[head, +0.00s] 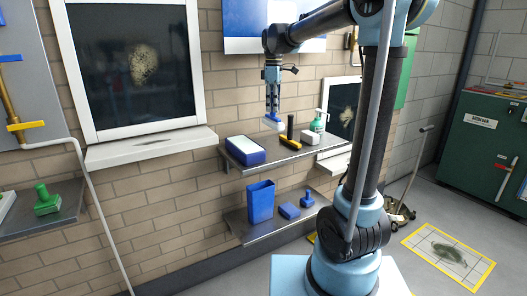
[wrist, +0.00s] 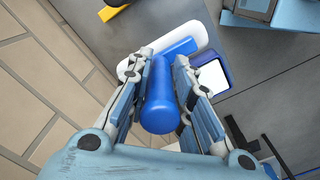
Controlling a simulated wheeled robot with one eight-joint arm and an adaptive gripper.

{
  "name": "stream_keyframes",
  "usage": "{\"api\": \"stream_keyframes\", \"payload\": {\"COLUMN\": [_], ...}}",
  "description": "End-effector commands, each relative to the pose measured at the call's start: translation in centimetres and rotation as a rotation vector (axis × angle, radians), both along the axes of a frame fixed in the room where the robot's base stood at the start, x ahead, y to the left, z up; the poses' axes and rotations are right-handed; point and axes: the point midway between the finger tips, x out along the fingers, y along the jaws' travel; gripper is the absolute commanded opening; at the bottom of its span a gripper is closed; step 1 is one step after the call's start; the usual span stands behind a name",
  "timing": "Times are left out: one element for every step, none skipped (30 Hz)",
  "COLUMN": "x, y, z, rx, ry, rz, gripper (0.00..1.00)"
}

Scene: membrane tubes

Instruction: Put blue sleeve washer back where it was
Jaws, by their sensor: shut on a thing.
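My gripper (head: 272,100) hangs above the upper shelf, below the end of my arm. It is shut on the blue sleeve washer (head: 273,124), whose blue and white lower end shows under the fingers. In the wrist view, the washer's thick blue handle (wrist: 160,95) lies between the two jaws of my gripper (wrist: 165,75). A rounded white sleeve with a blue bar (wrist: 185,47) shows beyond the handle. The washer appears held above the shelf, but the exact gap is hard to tell.
The upper shelf (head: 262,165) holds a blue and white box (head: 245,151), a black and yellow tool (head: 290,133), a white block (head: 310,136) and a green bottle (head: 318,122). The lower shelf (head: 270,231) holds a blue bin (head: 261,202), a blue block (head: 289,210) and a small blue tool (head: 307,199).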

Motion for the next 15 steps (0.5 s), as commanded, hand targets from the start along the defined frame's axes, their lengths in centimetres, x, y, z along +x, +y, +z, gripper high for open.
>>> {"api": "stream_keyframes", "payload": {"x": [-0.1, -0.1, -0.2, -0.2, -0.2, -0.3, -0.3, -0.4, -0.4, -0.4, -0.4, -0.4, -0.4, -0.4, -0.4], "y": [0.3, 0.5, 0.7, 0.9, 1.0, 1.2, 1.3, 1.4, 1.5, 1.5, 1.6, 1.7, 1.7, 1.7, 1.7], "z": [0.0, 0.0, 0.0, 0.0, 0.0, 0.0, 0.0, 0.0, 0.0, -0.1, -0.1, -0.4, -0.7, -1.1, -1.8], "rx": [0.0, 0.0, 0.0, 0.0, 0.0, 0.0, 0.0, 0.0, 0.0, 0.0, 0.0, 0.0, 0.0, 0.0, 0.0], "ry": [0.0, 0.0, 0.0, 0.0, 0.0, 0.0, 0.0, 0.0, 0.0, 0.0, 0.0, 0.0, 0.0, 0.0, 0.0], "rz": [0.004, 0.006, 0.009, 0.011, 0.014, 0.016, 0.018, 0.019, 0.02, 0.021, 0.022, 0.022, 0.023, 0.023, 0.024], "gripper": [0.01, 0.01, 0.01, 0.01, 0.01, 0.01, 0.01, 0.01, 0.01, 0.01, 0.01, 0.01, 0.01, 0.01, 0.01]}}
